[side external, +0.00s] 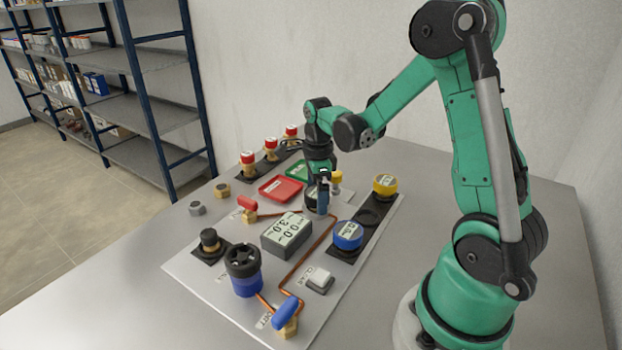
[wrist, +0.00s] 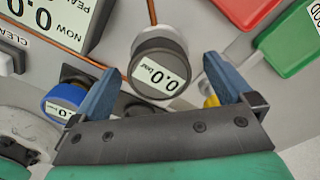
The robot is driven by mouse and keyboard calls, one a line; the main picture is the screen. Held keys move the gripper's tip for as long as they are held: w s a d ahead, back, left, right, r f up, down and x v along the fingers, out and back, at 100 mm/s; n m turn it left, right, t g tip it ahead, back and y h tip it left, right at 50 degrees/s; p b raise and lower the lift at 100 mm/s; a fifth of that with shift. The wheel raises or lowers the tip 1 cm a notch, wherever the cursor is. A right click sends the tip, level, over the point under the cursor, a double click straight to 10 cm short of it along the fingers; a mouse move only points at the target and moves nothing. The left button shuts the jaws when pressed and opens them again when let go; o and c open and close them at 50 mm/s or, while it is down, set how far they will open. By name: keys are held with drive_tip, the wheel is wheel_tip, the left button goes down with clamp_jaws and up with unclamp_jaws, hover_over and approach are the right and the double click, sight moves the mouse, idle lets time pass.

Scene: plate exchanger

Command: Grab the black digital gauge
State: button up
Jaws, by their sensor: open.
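The black digital gauge (wrist: 158,52) is round with a dark rim and a pale display reading 0.0 bar. In the wrist view it sits at upper centre, between and slightly ahead of my open blue fingertips. My gripper (wrist: 161,68) holds nothing, with a visible gap on each side of the gauge. In the side view my gripper (side external: 322,184) points down over the gauge (side external: 310,199), which is partly hidden behind the fingers. I cannot tell from these views whether the fingers reach down beside its body.
A blue gauge (side external: 348,235) and a yellow-topped gauge (side external: 385,186) stand on a black strip nearby. A small yellow part (side external: 336,180) is close to my gripper. A grey display box (side external: 287,236), copper pipes and red tray (side external: 281,188) surround the area.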

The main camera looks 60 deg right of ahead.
drive_tip(key=shift+f, duration=0.5)
clamp_jaws()
drive_tip(key=shift+r, duration=0.1)
